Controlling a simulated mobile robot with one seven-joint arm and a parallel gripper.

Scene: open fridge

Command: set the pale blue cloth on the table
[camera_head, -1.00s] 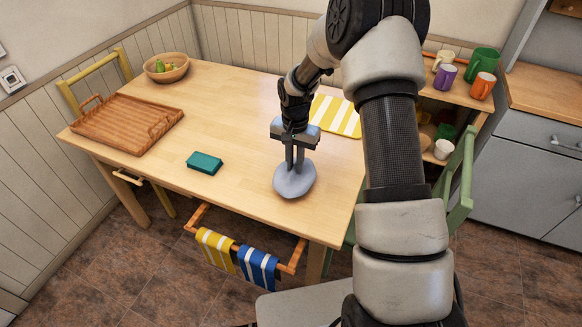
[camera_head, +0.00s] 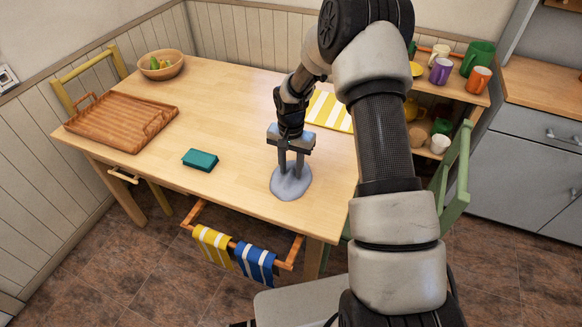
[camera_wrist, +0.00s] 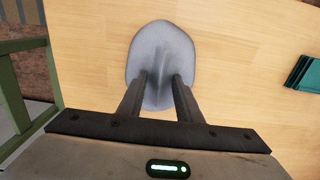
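The pale blue cloth (camera_head: 291,188) lies on the wooden table (camera_head: 232,190) near its front edge, as a small greyish-blue oval heap. It also shows in the wrist view (camera_wrist: 163,42), spread under and beyond my fingertips. My gripper (camera_head: 291,171) points down directly over the cloth. Its two fingers are apart, with cloth visible between them in the wrist view (camera_wrist: 160,80). The fingertips are at the cloth's surface; I cannot tell whether they still touch it.
A wooden tray (camera_head: 120,130) and fruit bowl (camera_head: 162,67) stand farther left. A yellow striped cloth (camera_head: 330,111) lies behind my arm. Yellow (camera_head: 213,248) and blue (camera_head: 256,264) striped cloths hang on a rail below the front edge.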

